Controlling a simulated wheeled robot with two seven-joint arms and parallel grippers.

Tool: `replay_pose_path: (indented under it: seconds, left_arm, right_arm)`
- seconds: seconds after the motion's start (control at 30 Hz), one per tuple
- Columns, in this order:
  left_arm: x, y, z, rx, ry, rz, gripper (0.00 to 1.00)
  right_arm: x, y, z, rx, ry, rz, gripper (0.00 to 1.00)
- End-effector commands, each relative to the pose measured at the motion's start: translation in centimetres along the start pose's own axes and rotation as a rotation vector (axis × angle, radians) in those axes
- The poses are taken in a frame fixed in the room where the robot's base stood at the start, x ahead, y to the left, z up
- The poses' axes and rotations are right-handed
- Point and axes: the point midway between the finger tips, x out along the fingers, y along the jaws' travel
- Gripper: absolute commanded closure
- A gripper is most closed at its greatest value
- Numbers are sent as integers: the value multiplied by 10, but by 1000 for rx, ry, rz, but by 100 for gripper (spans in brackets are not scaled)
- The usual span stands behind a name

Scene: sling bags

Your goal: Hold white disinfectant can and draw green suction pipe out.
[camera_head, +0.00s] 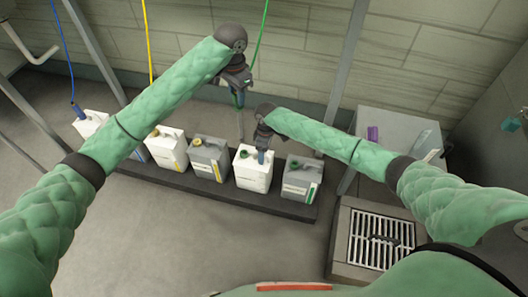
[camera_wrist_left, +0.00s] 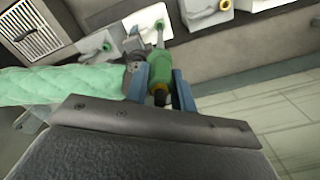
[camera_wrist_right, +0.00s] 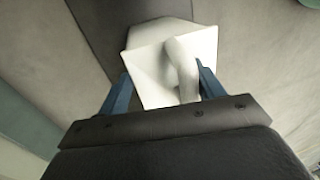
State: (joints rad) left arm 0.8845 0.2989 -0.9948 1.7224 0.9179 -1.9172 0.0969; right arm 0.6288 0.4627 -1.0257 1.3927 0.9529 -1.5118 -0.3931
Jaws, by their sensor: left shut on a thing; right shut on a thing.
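The white disinfectant can (camera_head: 252,174) stands upright on the dark low platform. My right gripper (camera_head: 262,154) is shut on its handle, and the white handle (camera_wrist_right: 182,68) shows between the blue fingers in the right wrist view. My left gripper (camera_head: 239,94) is shut on the green suction pipe (camera_head: 239,101), above and slightly left of the can. In the left wrist view the pipe's green head (camera_wrist_left: 158,76) sits between the blue fingers. Its thin grey rod hangs down towards the can's open neck; the tip appears above the neck, but its exact height is unclear.
A grey can (camera_head: 299,180) with a green cap stands right of the white can. Another grey can (camera_head: 208,158) and white cans (camera_head: 166,146) stand left on the platform (camera_head: 215,187). A green hose (camera_head: 261,35) rises from the pipe. A floor grate (camera_head: 375,240) lies at the right.

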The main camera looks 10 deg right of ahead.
Motion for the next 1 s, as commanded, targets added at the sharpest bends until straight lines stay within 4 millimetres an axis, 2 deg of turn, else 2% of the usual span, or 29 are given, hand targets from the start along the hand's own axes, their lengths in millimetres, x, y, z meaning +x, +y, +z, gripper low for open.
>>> replay_pose_path:
  seconds: [0.03, 0.13, 0.17, 0.53, 0.67, 1.0]
  left_arm:
    - [1, 0, 0, 0, 0, 0, 100]
    - [1, 0, 0, 0, 0, 0, 100]
    - [1, 0, 0, 0, 0, 0, 100]
    - [1, 0, 0, 0, 0, 0, 100]
    - [1, 0, 0, 0, 0, 0, 100]
    - [0, 0, 0, 0, 0, 0, 100]
  right_arm:
    - [8, -3, 2, 0, -7, -6, 29]
    - [8, -3, 2, 0, -7, -6, 9]
    - [8, -3, 2, 0, -7, -5, 7]
    - [0, -2, 2, 0, -5, -3, 7]
    - [-19, 0, 1, 0, -2, -1, 7]
    - [-86, 0, 0, -1, 1, 1, 7]
